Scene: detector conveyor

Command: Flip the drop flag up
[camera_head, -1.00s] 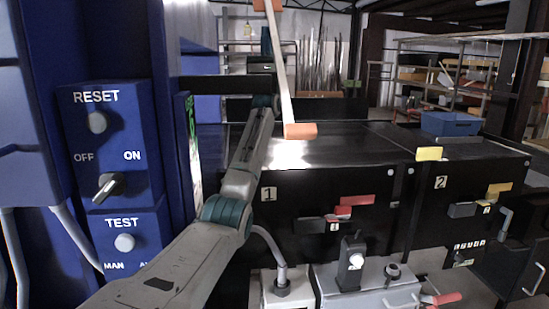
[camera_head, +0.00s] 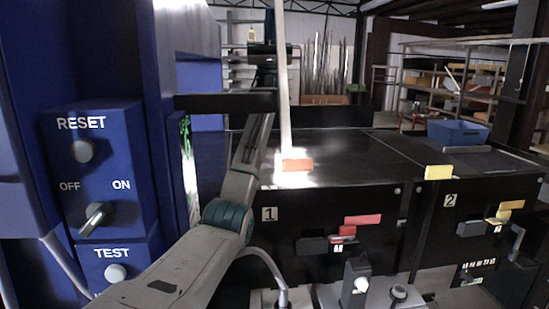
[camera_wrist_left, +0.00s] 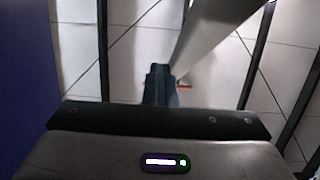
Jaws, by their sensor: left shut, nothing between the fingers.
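A long pale bar with an orange end piece (camera_head: 294,165) hangs down over the dark conveyor top in the head view. No part is labelled as the drop flag, and I cannot tell for certain which one it is. My left gripper (camera_head: 268,50) is raised left of the bar's upper part, beyond a black crossbar. It is small and dark there, and contact is unclear. In the left wrist view its fingers (camera_wrist_left: 160,76) are shut and empty; a pale bar (camera_wrist_left: 210,40) runs past them, and a small orange piece shows beside them. My right gripper is out of view.
A blue control box (camera_head: 105,175) stands at the left. A blue tray (camera_head: 460,132) stands at the back right.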

